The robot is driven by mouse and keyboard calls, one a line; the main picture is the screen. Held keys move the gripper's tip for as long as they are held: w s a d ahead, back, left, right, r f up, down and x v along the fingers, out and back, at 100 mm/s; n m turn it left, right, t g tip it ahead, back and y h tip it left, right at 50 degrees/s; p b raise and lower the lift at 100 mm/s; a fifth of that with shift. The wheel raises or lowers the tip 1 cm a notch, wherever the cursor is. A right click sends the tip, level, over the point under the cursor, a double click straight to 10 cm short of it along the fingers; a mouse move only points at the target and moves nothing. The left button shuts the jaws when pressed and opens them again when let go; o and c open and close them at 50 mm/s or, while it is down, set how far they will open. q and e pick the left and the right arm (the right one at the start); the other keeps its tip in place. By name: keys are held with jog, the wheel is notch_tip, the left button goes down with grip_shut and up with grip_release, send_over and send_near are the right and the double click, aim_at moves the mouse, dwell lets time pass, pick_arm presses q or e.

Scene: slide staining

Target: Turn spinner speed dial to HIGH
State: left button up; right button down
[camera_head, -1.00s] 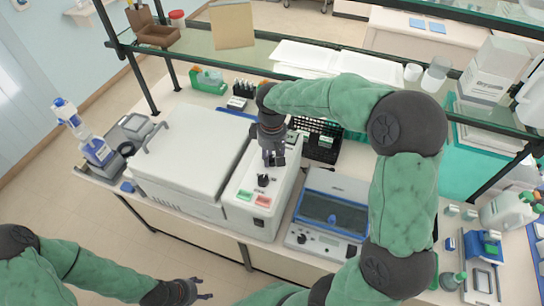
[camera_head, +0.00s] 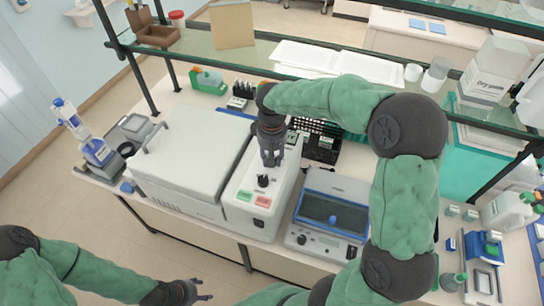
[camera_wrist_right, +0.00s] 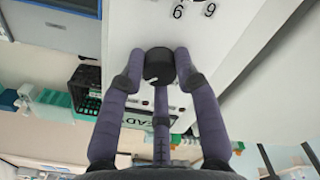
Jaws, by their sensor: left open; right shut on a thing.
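The spinner (camera_head: 232,215) is a white box whose narrow top panel carries a black dial (camera_head: 263,181) near its front end. My right gripper (camera_head: 271,162) points down at this panel. In the right wrist view its fingers (camera_wrist_right: 158,75) are shut around the sides of a black round knob (camera_wrist_right: 158,62), with a third finger behind it. A small pale mark shows on the knob's side. My left gripper (camera_head: 190,292) is open and empty, low in the head view, away from the spinner.
A blue-and-grey device (camera_head: 330,215) stands close at the spinner's right. A black basket (camera_head: 322,143) is behind it. Green (camera_head: 245,195) and red (camera_head: 263,201) panel patches lie in front of the dial. A shelf (camera_head: 235,55) crosses behind.

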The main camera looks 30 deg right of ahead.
jog(key=c, duration=0.9)
grip_release()
notch_tip(320, 180, up, 12)
